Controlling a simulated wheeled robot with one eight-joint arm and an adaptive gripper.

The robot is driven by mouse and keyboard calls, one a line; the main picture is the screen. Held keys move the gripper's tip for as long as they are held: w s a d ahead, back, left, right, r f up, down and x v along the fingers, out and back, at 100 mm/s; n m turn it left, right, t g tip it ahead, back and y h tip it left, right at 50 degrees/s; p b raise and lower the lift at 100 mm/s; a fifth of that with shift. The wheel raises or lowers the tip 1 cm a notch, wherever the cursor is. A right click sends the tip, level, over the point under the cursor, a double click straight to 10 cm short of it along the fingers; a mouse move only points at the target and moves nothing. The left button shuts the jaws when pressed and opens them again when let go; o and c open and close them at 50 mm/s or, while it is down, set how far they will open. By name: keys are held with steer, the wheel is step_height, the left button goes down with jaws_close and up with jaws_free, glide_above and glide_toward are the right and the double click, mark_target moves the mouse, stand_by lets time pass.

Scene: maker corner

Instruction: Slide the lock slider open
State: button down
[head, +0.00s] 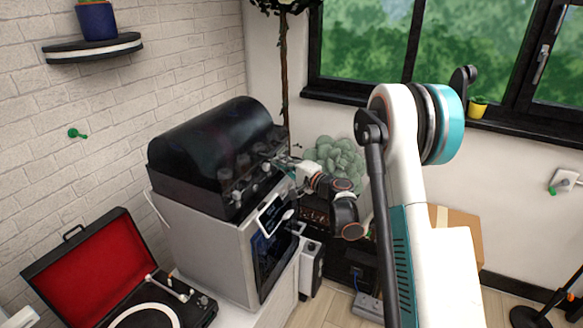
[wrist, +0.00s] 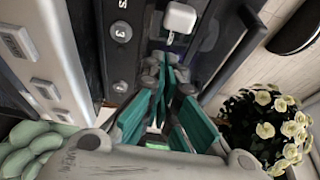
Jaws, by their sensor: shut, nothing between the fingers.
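A boxy grey machine (head: 205,255) with a dark domed cover stands left of centre in the head view. My gripper (head: 282,163) is at the upper front of this machine, by the cover's lower edge. In the wrist view my gripper (wrist: 166,68) has teal finger pads that come together at the tips, with nothing held. The tips are close to a dark panel (wrist: 121,58) with round marks, one reading 3. A small whitish rounded piece (wrist: 181,18) is just beyond the tips; contact cannot be told. I cannot tell for sure which part is the lock slider.
A record player with a red lid (head: 95,262) stands at the lower left. A pale green plant (head: 336,156) is right behind my gripper. A white-flowered plant (wrist: 266,125) shows at the right of the wrist view. A cardboard box (head: 458,232) stands by the wall.

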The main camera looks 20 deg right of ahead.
mark_target(266, 167)
steer(key=shift+s+a+r, duration=0.1)
steer(key=shift+s+a, duration=0.35)
steer(key=shift+s, duration=0.15)
steer(key=shift+s+a, duration=0.3)
steer(key=shift+a, duration=0.05)
steer(key=shift+s+a+b, duration=0.65)
steer(key=shift+s+a, duration=0.45)
steer(key=shift+a, duration=0.05)
steer(key=shift+d, duration=0.1)
